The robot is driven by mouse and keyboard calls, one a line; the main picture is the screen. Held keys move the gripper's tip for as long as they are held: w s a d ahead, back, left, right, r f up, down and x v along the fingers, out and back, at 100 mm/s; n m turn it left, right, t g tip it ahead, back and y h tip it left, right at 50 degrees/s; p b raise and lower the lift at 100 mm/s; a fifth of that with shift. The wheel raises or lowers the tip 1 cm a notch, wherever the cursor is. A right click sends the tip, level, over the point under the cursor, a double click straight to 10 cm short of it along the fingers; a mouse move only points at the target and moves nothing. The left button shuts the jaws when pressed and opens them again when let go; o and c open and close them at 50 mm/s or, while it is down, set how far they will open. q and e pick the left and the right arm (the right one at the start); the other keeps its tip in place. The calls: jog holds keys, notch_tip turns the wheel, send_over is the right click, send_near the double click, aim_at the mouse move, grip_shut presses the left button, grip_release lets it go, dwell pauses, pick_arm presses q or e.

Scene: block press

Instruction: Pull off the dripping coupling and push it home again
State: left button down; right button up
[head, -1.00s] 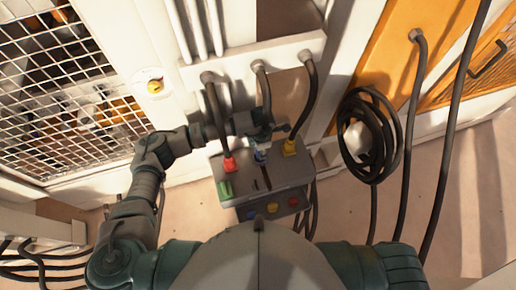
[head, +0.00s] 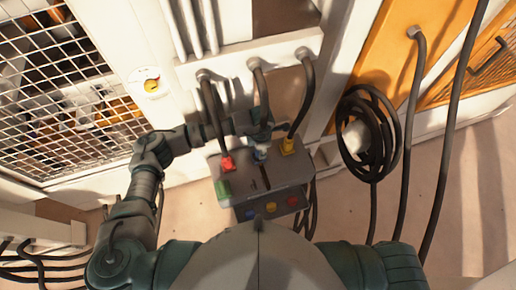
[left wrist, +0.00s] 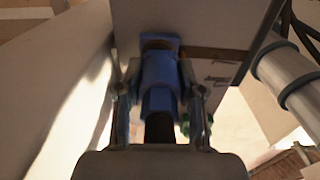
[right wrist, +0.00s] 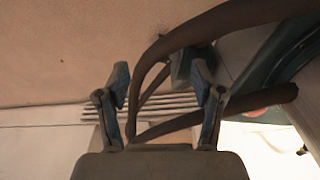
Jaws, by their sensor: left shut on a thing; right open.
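A grey box (head: 278,202) carries a red coupling (head: 227,164), a blue coupling (left wrist: 157,75) and a yellow coupling (head: 288,146) on its top, each with a dark hose. My left gripper (head: 266,133) is shut on the blue coupling, with a finger on each side of it in the left wrist view (left wrist: 158,92). The gripper partly covers this coupling in the head view; I cannot tell whether it is fully seated. No drip is clear. My right gripper (right wrist: 161,82) is open, with dark hoses (right wrist: 215,22) passing behind and near its fingers; it is hidden in the head view.
The dark hoses rise from the box to a white ledge (head: 228,64) behind it. A coiled black hose (head: 350,150) hangs at the right beside an orange panel (head: 385,40). A wire mesh cage (head: 60,90) stands at the left. Coloured knobs (head: 270,207) line the box's front.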

pick_arm(q)
jog(key=shift+d, duration=0.25)
jog(key=shift+a, duration=1.1)
jog(key=shift+d, duration=0.35)
jog(key=shift+b, duration=0.3)
pick_arm(e)
jog(key=shift+d+f, duration=0.3)
jog(key=shift+d, duration=0.3)
jog(key=shift+a+f, duration=0.15)
jog(key=shift+a, duration=0.15)
